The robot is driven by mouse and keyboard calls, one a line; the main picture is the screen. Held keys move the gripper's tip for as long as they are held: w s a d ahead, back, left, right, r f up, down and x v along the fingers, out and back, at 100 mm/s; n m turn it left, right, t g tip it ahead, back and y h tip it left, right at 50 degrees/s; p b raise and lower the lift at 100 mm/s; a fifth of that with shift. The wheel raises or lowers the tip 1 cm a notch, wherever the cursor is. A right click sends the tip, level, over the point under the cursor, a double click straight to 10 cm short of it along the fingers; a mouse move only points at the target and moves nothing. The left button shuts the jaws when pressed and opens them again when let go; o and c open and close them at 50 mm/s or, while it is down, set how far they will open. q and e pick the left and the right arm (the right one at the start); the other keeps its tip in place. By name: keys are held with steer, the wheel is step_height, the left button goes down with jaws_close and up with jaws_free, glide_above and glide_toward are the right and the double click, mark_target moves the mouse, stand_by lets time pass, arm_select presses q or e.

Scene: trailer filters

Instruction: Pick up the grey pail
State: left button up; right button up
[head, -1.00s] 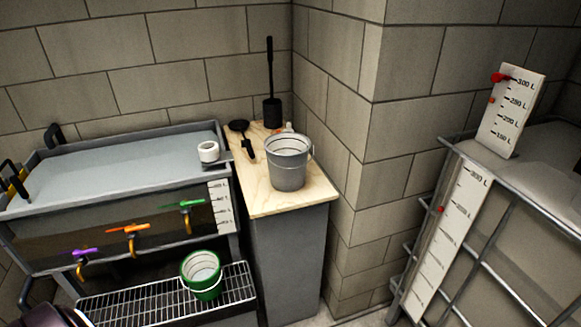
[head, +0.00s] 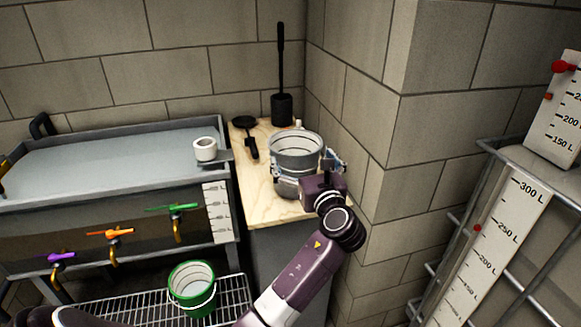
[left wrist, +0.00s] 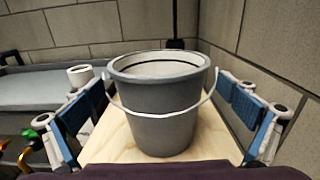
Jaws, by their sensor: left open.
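The grey pail (head: 294,150) stands upright on the light wooden top (head: 262,200) of a cabinet in the wall corner. My left gripper (head: 308,172) is at the pail's near side and hides part of its lower body. In the left wrist view the pail (left wrist: 160,118) is centred, its white wire handle hanging down across its front. The open blue-padded fingers of my left gripper (left wrist: 165,115) are on either side of the pail, with gaps between pads and wall. My right gripper is not in view.
A white cup (head: 205,149) is at the trough (head: 110,160) on the left. A green pail (head: 190,290) stands on the rack below. Block walls close off the back and right.

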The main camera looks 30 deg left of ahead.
mark_target(295, 144)
arm_select(q)
steer(key=shift+w+a+r, duration=0.2)
steer(key=shift+a+r, duration=0.1)
steer(key=shift+w+a+r, duration=0.25)
steer(key=shift+w+a, duration=0.1)
steer(key=x, duration=0.4)
steer(key=shift+w+a+f+p, duration=0.1)
steer(key=shift+a+f+p, duration=0.2)
steer(key=shift+p, duration=0.1)
steer(key=shift+d, duration=0.1)
steer(key=c, duration=1.3)
steer(key=shift+r, duration=0.1)
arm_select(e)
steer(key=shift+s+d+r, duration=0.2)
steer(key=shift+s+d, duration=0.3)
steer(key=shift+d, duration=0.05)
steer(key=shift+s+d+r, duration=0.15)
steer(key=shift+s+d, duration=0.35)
